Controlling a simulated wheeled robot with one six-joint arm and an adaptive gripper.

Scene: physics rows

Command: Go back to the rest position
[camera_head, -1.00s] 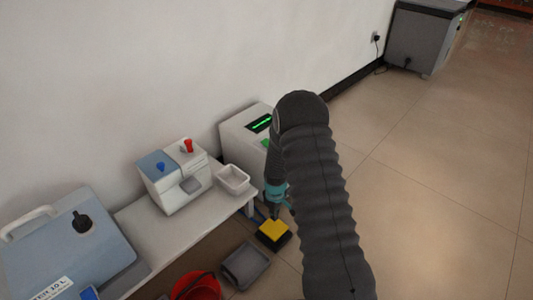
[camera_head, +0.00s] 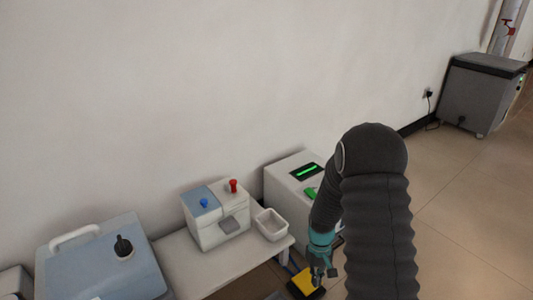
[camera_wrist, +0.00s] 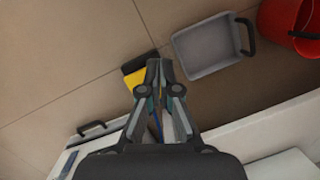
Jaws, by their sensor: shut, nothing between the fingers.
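My gripper (camera_wrist: 159,68) is shut and empty in the wrist view, its two fingertips together. In the head view my gripper (camera_head: 324,277) points down at the end of my dark ribbed arm, near the right end of the bench. A yellow and black block-like thing (camera_wrist: 136,77) on the floor shows just beside the fingertips in the wrist view. It also shows below my gripper in the head view (camera_head: 302,283). I cannot tell from the pictures whether the fingers touch it.
The white bench (camera_head: 190,264) bears a blue-and-white box with two knobs (camera_head: 215,222) and a white tray (camera_head: 271,225). A white machine with a green display (camera_head: 292,176) stands behind my arm. A grey tray (camera_wrist: 209,47) and red bucket (camera_wrist: 291,25) are on the floor. Open floor lies right.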

